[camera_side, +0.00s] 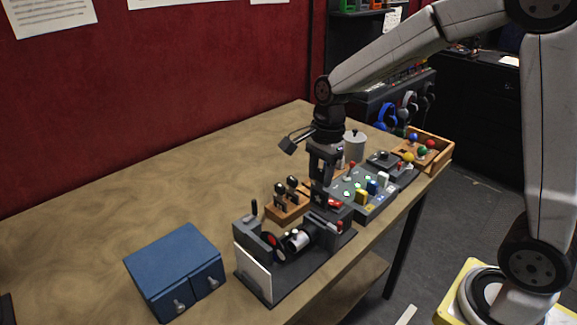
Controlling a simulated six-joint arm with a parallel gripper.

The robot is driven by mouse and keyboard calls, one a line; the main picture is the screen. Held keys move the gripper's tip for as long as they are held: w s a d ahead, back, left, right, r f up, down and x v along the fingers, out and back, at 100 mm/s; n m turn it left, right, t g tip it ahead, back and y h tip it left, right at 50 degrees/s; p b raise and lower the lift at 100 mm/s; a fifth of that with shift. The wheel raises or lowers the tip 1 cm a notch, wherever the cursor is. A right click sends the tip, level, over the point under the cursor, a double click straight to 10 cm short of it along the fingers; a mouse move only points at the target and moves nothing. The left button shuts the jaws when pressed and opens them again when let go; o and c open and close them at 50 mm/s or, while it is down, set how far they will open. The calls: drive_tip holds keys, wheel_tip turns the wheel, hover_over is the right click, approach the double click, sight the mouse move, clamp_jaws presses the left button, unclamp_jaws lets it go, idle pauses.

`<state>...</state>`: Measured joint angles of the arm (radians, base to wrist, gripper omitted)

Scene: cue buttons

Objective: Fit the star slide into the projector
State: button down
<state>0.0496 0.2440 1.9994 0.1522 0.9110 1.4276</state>
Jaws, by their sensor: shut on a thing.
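The projector (297,240) stands near the table's front edge on a dark base, with a light-coloured barrel and a white screen panel (253,273) at its left end. My gripper (319,204) points down directly over the right part of the projector, close to it. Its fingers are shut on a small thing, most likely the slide. The held thing is largely hidden by the fingers, and no star marking can be made out. I cannot tell whether it touches the projector.
A blue two-drawer box (176,268) stands at the left. A wooden block with upright stamps (287,200) is behind the projector. A grey button panel (365,192), a pale canister (354,146) and a wooden tray with coloured balls (427,150) are at the right. The table's back left is clear.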

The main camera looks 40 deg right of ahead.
sight(320, 196)
drive_tip(key=shift+f, duration=1.1)
drive_tip(key=shift+f, duration=3.2)
idle(3.7)
